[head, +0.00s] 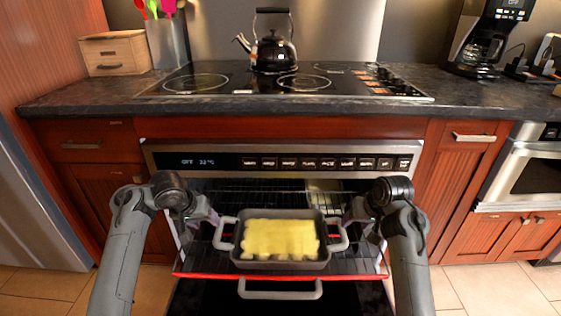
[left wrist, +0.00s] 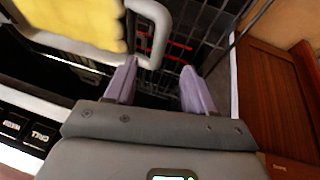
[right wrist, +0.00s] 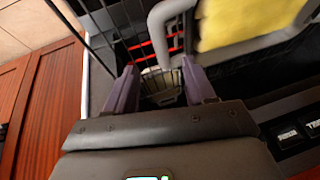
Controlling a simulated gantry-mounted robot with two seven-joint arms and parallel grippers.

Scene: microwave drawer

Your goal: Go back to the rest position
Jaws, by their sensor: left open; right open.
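My left gripper (head: 207,217) is open at the left side of a grey baking dish (head: 280,265) filled with something yellow (head: 280,238). The dish sits on the oven rack (head: 350,268). In the left wrist view the open fingers (left wrist: 156,85) are empty, and the dish's handle (left wrist: 158,38) lies just ahead and left of them. My right gripper (head: 358,215) is open at the dish's right side. In the right wrist view its fingers (right wrist: 160,85) are apart, with the other handle (right wrist: 158,40) ahead of them; I cannot tell whether it lies between the fingertips.
The oven (head: 282,148) is open, with its rack pulled out and its red front edge (head: 205,275) showing. A door handle (head: 280,291) is below. A kettle (head: 272,50) stands on the cooktop, a coffee maker (head: 485,45) at right, a wooden box (head: 115,52) at left.

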